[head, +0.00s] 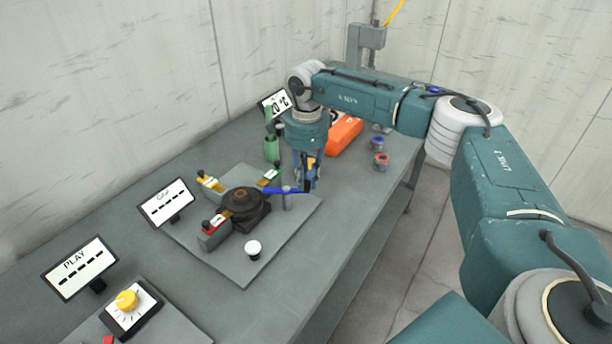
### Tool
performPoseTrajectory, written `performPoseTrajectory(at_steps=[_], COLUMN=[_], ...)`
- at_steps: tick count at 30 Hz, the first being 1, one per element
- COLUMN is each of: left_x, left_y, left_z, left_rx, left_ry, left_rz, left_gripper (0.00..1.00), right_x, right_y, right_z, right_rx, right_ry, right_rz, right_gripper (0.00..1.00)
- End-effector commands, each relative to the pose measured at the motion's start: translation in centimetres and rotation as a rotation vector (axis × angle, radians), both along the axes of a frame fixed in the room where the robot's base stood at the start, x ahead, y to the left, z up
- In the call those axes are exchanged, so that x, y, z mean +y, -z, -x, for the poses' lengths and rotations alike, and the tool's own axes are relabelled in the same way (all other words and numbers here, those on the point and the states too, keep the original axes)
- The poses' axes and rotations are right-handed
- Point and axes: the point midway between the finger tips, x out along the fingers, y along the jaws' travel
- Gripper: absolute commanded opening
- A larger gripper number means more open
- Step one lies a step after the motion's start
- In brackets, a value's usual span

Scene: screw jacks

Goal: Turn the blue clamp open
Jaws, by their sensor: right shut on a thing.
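The blue clamp (282,190) is a thin blue bar beside a short grey post (288,202) on the right part of a grey plate. Its left end lies close to the dark round fixture. My right gripper (307,184) points down at the right end of the blue bar and is shut on it. The fingertips partly hide that end. My left gripper is not in view.
The dark round fixture (243,200) has yellow, green and red-ended arms around it. A white-topped knob (253,248) stands in front. An orange case (344,136) and small red (381,160) and blue (377,142) items lie behind. Small display screens (166,201) line the left.

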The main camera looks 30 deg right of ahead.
Motion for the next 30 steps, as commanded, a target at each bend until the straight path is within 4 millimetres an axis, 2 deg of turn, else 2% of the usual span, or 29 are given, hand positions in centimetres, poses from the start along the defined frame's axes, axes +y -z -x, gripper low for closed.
performPoseTrajectory(at_steps=[15,30], left_x=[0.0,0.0], left_y=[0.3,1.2], left_z=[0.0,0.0], left_rx=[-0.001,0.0], left_ry=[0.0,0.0], left_rz=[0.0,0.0], left_gripper=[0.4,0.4], right_x=[1.8,4.4], right_y=[0.0,0.1], right_z=[1.8,2.5], right_rx=[-0.001,0.001], right_ry=[0.488,0.96], right_rz=[0.004,0.004], right_gripper=[0.0,0.0])
